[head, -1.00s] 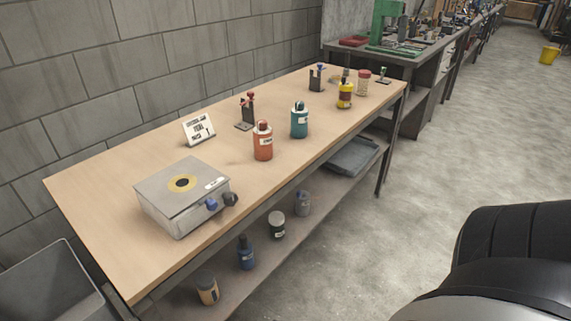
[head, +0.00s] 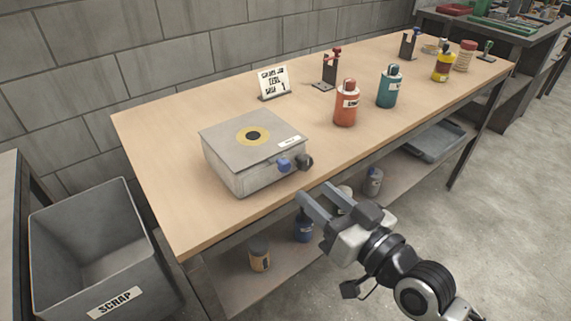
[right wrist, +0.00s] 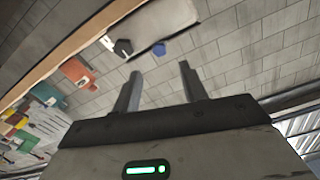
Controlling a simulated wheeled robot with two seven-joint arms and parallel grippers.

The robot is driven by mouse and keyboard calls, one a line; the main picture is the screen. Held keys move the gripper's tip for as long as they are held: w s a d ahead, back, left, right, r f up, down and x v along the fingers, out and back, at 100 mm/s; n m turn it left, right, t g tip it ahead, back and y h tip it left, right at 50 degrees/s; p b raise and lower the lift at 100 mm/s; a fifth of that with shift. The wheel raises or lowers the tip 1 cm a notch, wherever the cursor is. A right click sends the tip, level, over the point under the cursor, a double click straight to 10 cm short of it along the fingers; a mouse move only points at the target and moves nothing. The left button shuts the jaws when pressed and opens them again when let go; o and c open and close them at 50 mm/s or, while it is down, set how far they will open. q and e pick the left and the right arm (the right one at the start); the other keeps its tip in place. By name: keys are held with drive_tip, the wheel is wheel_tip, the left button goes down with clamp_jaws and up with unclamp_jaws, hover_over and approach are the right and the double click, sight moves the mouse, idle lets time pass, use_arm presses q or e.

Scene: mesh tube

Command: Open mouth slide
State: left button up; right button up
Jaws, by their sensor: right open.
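A grey metal box (head: 240,168) sits near the front edge of the wooden table. Its flat lid has a yellow ring around a dark round centre (head: 253,135) and a small white label. A blue knob (head: 284,165) and a dark knob (head: 305,161) stick out of its front right side. My right gripper (head: 315,193) is open and empty, just off the table's front edge, below and apart from the knobs. In the right wrist view the blue knob (right wrist: 159,48) and the dark knob (right wrist: 122,47) lie beyond the open fingers (right wrist: 160,74). My left gripper is not in view.
A red bottle (head: 346,109) and a teal bottle (head: 388,91) stand right of the box. A small sign (head: 274,82) stands behind it. Several jars are on the lower shelf. A grey scrap bin (head: 90,240) is at left. The table left of the box is bare.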

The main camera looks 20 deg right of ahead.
sight(287, 168)
drive_tip(key=x, duration=1)
drive_tip(key=shift+f, duration=0.1)
